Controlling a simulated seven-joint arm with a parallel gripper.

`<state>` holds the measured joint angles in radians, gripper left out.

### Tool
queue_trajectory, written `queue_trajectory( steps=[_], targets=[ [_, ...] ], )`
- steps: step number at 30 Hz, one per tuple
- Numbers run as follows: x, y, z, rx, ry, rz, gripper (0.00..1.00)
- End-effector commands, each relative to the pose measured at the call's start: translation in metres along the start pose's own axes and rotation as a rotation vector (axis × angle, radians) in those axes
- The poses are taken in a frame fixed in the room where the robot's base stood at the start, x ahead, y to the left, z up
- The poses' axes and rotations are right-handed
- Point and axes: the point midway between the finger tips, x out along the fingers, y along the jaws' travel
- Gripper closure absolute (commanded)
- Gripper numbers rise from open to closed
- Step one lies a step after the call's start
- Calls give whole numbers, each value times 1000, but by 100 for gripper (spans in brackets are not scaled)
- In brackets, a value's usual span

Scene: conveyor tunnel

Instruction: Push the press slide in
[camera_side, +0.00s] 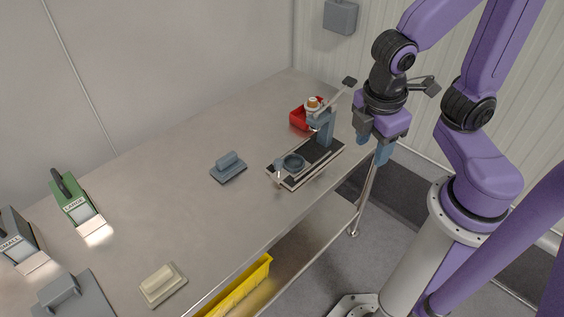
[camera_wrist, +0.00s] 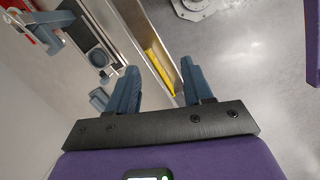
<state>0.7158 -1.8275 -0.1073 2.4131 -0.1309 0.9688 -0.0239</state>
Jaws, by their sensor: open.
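The press (camera_side: 320,130) stands at the right end of the metal table, with a blue-grey column and a lever arm. Its slide carries a round dark die (camera_side: 293,162) and sits on a flat base plate (camera_side: 321,163) with a light edge; a small handle (camera_side: 278,175) is at its front left end. The press also shows in the wrist view (camera_wrist: 42,33), with the round die (camera_wrist: 98,58). My gripper (camera_side: 373,156) is open and empty, to the right of the press beyond the table edge. In the wrist view its two fingers (camera_wrist: 158,80) are apart with nothing between them.
A red bin (camera_side: 299,119) stands behind the press. A blue-grey block (camera_side: 228,167) lies left of it. A beige block (camera_side: 163,285), a green "LARGE" unit (camera_side: 76,200) and a grey "SMALL" unit (camera_side: 20,240) are farther left. A yellow bin (camera_side: 240,288) is below the table edge.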

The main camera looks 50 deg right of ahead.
Motion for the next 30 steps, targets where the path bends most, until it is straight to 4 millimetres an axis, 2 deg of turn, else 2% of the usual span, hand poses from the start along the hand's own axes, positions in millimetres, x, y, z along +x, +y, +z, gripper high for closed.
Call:
queue_trajectory(
  steps=[6, 15, 24, 30],
  targets=[
    [22, 33, -48, -172, -221, 126, 49],
    [57, 66, -114, -416, -505, 287, 49],
    [100, 80, -176, -669, -771, 436, 49],
    [123, 81, -200, -787, -883, 502, 49]
  ],
)
